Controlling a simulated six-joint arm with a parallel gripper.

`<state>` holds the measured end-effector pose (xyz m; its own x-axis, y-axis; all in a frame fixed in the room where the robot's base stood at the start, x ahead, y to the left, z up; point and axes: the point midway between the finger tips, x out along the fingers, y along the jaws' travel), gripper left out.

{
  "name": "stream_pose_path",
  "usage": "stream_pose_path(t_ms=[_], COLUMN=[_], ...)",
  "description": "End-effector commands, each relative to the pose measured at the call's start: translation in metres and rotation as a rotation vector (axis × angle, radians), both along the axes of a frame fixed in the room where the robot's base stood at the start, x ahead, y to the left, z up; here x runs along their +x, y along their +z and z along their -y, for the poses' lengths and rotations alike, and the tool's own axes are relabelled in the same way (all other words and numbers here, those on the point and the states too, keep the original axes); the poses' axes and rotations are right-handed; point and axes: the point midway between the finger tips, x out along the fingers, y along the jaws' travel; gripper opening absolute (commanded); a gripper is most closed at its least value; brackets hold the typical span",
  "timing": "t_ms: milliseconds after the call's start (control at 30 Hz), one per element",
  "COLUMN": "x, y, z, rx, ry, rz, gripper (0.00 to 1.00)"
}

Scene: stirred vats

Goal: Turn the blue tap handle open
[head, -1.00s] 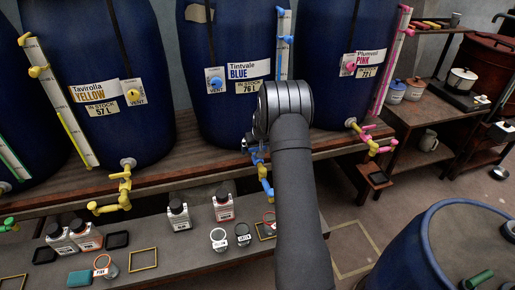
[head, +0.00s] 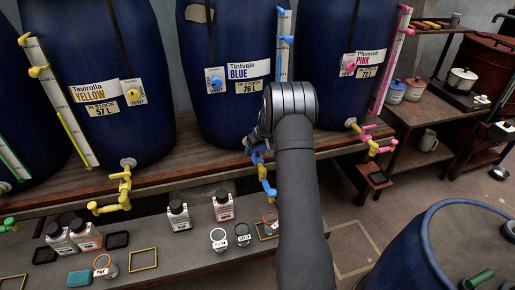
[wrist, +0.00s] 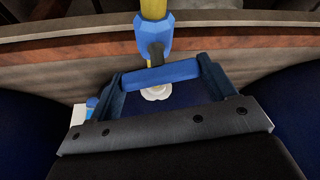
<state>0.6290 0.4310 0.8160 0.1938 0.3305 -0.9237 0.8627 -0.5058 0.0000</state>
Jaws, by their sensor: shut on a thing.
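The blue tap handle (wrist: 158,76) is a short blue bar lying across the wrist view. My gripper (wrist: 160,72) has one dark blue finger at each end of the bar and is shut on it. The tap's blue body (wrist: 154,36), with a yellow pipe above it in the picture, meets the middle of the bar. A pale round fitting (wrist: 156,92) shows behind. In the head view, the blue and yellow tap (head: 262,172) hangs below the Tintvale Blue vat (head: 232,110).
The yellow tap (head: 124,186) hangs to the left and the pink tap (head: 371,138) to the right. A lower bench (head: 195,254) holds bottles, including a red-labelled one (head: 223,207), small jars and square frames. A blue drum (head: 445,250) stands at front right.

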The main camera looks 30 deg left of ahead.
Motion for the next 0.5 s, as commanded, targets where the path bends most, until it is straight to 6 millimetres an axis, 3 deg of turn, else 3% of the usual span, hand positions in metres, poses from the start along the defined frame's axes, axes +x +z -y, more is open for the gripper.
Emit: stream_pose_path(t_ms=[500], x=[0.0009], y=[-0.0004], z=[0.0005], rx=[0.001], ry=[0.489], rz=[0.000], gripper=[0.54])
